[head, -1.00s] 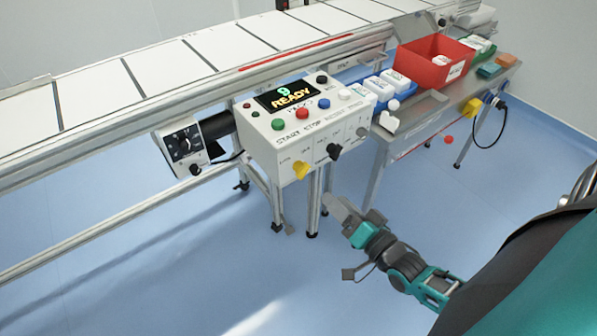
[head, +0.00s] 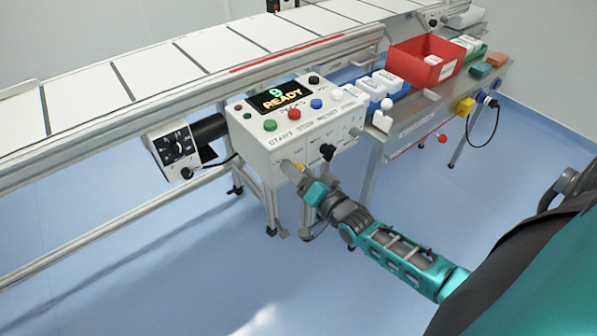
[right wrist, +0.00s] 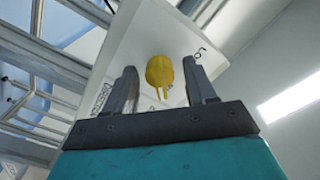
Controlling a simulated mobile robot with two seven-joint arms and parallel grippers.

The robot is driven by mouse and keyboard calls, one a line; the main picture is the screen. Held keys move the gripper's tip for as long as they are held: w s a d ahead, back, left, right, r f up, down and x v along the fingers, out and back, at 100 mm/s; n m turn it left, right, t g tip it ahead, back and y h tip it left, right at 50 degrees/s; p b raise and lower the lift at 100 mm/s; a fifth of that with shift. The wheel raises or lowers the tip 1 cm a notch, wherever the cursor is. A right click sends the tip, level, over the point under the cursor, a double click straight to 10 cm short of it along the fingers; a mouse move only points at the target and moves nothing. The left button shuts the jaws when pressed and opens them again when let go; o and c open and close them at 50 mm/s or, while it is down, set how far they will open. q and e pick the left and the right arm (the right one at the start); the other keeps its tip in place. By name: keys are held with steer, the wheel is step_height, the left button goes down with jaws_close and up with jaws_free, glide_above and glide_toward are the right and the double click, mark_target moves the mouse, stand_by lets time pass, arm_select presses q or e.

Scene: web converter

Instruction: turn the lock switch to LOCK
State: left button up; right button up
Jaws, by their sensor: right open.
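The control box (head: 259,153) has a screen reading READY, several coloured buttons, and a row of knobs on its lower front. The yellow knob (right wrist: 160,70) stands out from the panel in the right wrist view; letters starting "LO" are printed beside it. In the head view it is mostly hidden by my right gripper (head: 293,169). My right gripper is open at the panel, with one finger on each side of the yellow knob and gaps visible between them. My left gripper is out of view.
A conveyor (head: 150,87) runs behind the box. A dial box (head: 178,146) hangs at its left. To the right, a side table (head: 415,128) carries a red bin (head: 428,70) and small packs. The floor in front is clear.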

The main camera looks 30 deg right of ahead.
steer(key=shift+c, duration=0.5)
steer(key=c, duration=0.9)
steer(key=shift+c, duration=0.2)
